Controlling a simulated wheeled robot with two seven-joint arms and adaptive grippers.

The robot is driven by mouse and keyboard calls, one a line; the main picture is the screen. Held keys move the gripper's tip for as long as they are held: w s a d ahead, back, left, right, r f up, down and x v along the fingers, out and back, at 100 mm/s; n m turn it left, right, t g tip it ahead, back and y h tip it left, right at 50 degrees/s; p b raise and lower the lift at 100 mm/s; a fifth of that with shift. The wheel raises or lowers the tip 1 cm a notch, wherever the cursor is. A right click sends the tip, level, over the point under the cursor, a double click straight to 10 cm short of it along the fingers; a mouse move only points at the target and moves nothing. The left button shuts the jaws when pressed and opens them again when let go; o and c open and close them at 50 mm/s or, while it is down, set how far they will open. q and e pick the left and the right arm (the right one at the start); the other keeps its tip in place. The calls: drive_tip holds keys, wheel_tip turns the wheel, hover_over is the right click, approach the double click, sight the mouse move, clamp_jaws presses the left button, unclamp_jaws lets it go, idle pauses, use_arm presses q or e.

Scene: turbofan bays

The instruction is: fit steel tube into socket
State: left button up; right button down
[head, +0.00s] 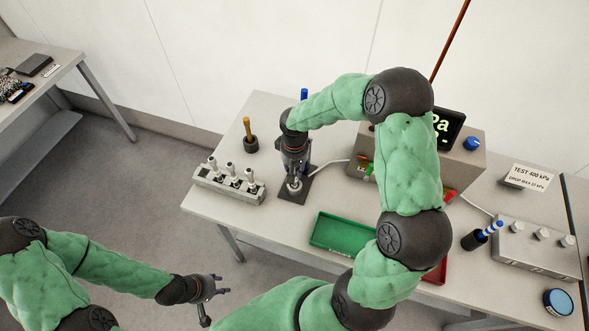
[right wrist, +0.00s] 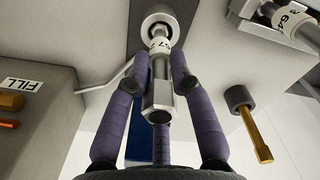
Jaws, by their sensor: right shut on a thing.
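My right gripper (right wrist: 162,85) is shut on a steel tube (right wrist: 160,66) with a white number label, seen in the right wrist view. The tube's far end meets a round pale metal socket (right wrist: 147,17) on a dark base plate; I cannot tell how deep it sits. In the head view the right gripper (head: 295,165) points down over the dark plate (head: 295,196), and the tube and socket are partly hidden. My left gripper (head: 222,284) is open and empty, low on the left, away from the table.
A grey rack (head: 225,187) with several labelled tubes stands left of the plate. A brass-coloured handle in a dark holder (head: 250,143) is behind it. A green tray (head: 340,233) lies in front. A grey test box (head: 470,165) with a display stands right, partly behind my right arm.

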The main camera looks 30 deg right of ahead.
drive_tip(key=c, duration=1.1)
unclamp_jaws()
drive_tip(key=shift+f, duration=0.1)
drive_tip(key=shift+w+r+p, duration=0.1)
drive_tip(key=shift+r+p, duration=0.2)
drive_tip(key=shift+r, duration=0.15)
wheel_tip(320, 180, up, 12)
drive_tip(key=shift+f, duration=0.25)
